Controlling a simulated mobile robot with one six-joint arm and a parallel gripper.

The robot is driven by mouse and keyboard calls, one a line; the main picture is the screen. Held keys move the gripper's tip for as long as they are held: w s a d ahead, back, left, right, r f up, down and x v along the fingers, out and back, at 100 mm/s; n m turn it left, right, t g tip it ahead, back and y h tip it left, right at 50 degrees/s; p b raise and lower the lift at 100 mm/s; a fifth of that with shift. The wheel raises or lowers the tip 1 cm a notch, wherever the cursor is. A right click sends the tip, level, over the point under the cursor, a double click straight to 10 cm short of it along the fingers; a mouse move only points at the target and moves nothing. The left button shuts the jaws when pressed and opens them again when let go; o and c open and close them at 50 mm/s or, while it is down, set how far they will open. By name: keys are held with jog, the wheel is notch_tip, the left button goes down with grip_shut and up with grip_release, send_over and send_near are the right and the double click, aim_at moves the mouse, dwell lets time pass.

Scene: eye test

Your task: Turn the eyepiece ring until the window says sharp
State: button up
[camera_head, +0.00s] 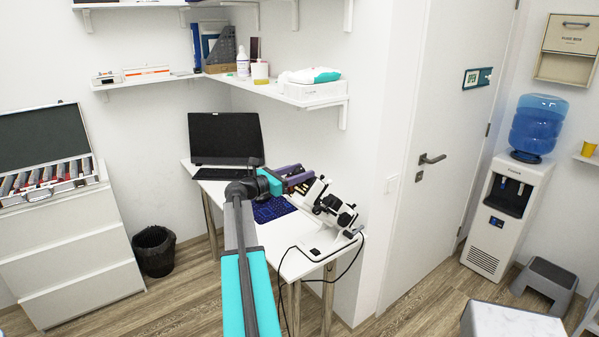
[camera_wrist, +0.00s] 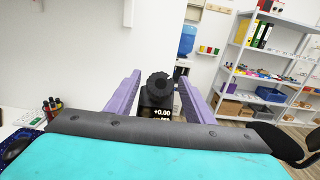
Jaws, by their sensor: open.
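The white and black eye instrument (camera_head: 340,214) stands on the right end of the white table in the head view. My gripper (camera_head: 300,181) reaches to its left side, with purple fingers. In the wrist view my gripper (camera_wrist: 159,79) is open, one finger on each side of the black ridged eyepiece ring (camera_wrist: 157,89). Gaps show between the fingers and the ring, so it is not gripped.
Wall shelves (camera_head: 290,95) are above.

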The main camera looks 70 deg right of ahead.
jog(key=c, duration=1)
jog(key=shift+c, duration=0.2)
jog(key=shift+w+d+f+m+g+b, duration=0.1)
jog(key=shift+m+g+b, duration=0.2)
jog(key=shift+m, duration=0.1)
jog(key=shift+m+g+y+b, duration=0.3)
jog(key=shift+m+y+b, duration=0.1)
jog(key=shift+m, duration=0.3)
jog(key=shift+m+g+y, duration=0.6)
jog(key=shift+m, duration=0.5)
jog(key=o, duration=1)
